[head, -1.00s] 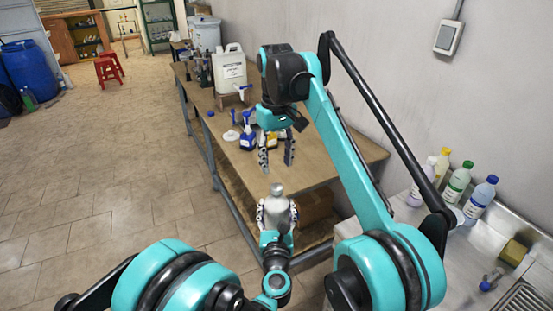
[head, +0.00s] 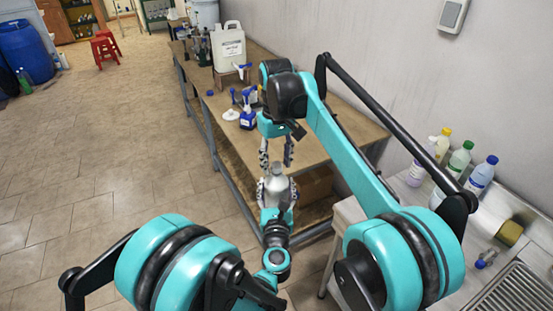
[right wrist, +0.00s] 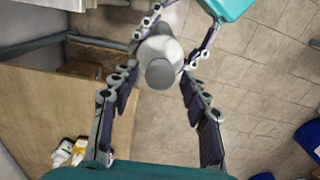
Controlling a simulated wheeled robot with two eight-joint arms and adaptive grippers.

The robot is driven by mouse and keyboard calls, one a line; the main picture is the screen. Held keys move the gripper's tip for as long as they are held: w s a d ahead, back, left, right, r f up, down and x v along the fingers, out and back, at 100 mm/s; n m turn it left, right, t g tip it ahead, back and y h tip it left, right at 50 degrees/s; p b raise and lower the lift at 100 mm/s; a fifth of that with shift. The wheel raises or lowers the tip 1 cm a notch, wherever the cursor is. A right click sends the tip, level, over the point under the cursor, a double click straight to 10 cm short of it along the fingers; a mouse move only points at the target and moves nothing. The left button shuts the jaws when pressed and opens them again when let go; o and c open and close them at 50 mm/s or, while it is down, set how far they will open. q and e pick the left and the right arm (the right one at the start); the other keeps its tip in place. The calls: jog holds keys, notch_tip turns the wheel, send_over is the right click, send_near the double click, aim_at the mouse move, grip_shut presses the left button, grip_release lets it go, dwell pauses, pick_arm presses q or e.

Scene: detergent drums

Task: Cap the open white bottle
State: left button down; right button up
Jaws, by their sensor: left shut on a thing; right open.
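The white bottle (head: 278,184) is upright and held off the table, with my left gripper (head: 277,192) shut around its body. It also shows from above in the right wrist view (right wrist: 158,48), between the left gripper's fingers. A grey round top (right wrist: 161,73) is on it; I see no opening, and cannot tell whether this is a separate cap. My right gripper (head: 276,158) points down just above the bottle and is open. In the right wrist view, its fingers (right wrist: 158,78) stand on either side of the grey top, apparently apart from it.
On the right counter stand bottles with yellow, green (head: 458,162) and blue (head: 482,175) caps, plus a yellow block (head: 510,232).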

grip_shut()
jog(key=shift+o, duration=0.7)
grip_release()
jog(key=shift+r, duration=0.1)
notch_tip(320, 180, up, 12)
jog(key=shift+w+d, duration=0.1)
